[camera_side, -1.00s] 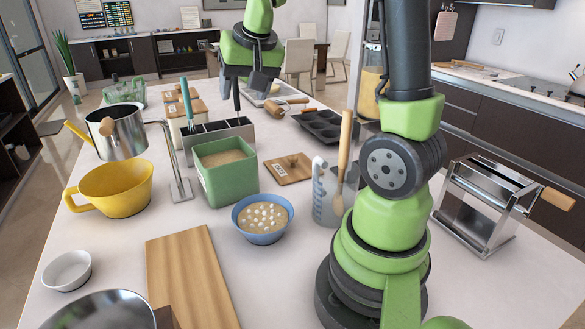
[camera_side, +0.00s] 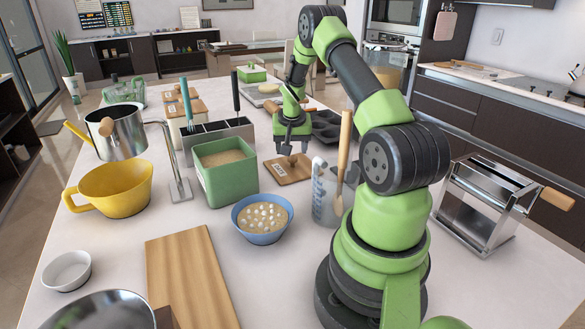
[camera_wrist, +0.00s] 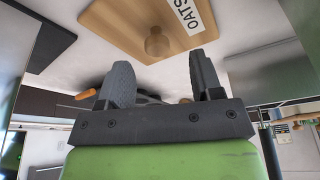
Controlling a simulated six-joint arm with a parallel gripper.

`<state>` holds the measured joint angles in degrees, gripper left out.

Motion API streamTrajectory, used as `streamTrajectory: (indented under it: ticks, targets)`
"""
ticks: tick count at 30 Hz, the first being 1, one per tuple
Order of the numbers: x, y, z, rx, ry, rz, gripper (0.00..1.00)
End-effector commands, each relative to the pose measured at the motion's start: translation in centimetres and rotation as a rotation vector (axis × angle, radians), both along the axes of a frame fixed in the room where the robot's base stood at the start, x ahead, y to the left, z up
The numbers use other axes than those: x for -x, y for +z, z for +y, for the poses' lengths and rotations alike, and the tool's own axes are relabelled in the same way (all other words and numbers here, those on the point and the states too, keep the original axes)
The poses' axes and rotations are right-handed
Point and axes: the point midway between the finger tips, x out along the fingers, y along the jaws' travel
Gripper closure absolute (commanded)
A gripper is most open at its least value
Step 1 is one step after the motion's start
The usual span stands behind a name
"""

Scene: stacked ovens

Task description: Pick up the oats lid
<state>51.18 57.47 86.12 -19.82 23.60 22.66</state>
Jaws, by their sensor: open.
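The oats lid (camera_side: 282,175) is a square wooden plate with a small round knob, lying flat on the counter to the right of the open green canister (camera_side: 228,182), which holds a tan filling. In the wrist view the oats lid (camera_wrist: 120,28) shows its white label reading OATS and its round knob. My gripper (camera_side: 292,150) is just above the lid's far side, fingers pointing down. In the wrist view my gripper (camera_wrist: 160,66) has its two fingers wide apart, with the knob beyond the gap between them. Nothing is held.
A grey utensil caddy (camera_side: 216,132) stands behind the canister. A clear measuring jug (camera_side: 324,200) with a wooden spoon stands close right of the lid. A dark muffin tin (camera_side: 328,126) lies behind it. A blue bowl (camera_side: 262,233) sits in front.

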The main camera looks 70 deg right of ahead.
Motion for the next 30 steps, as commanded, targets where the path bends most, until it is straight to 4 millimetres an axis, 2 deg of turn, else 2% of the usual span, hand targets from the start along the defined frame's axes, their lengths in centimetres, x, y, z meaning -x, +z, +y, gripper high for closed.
streamTrajectory:
  ticks: [11, 20, 23, 27, 28, 30]
  targets:
    - [-0.3, -4.3, -1.8, -0.002, -0.001, 0.0, 0.4]
    - [-0.4, -4.8, -2.0, -0.001, 0.001, -0.002, 0.4]
    - [-0.4, -4.8, -2.0, -0.001, 0.001, -0.002, 0.59]
    - [-0.4, -4.8, -2.0, -0.001, 0.001, -0.002, 0.91]
    - [-0.4, -4.8, -2.0, -0.001, 0.001, -0.002, 0.95]
    - [-0.4, -4.7, -2.0, -0.001, 0.001, -0.002, 0.95]
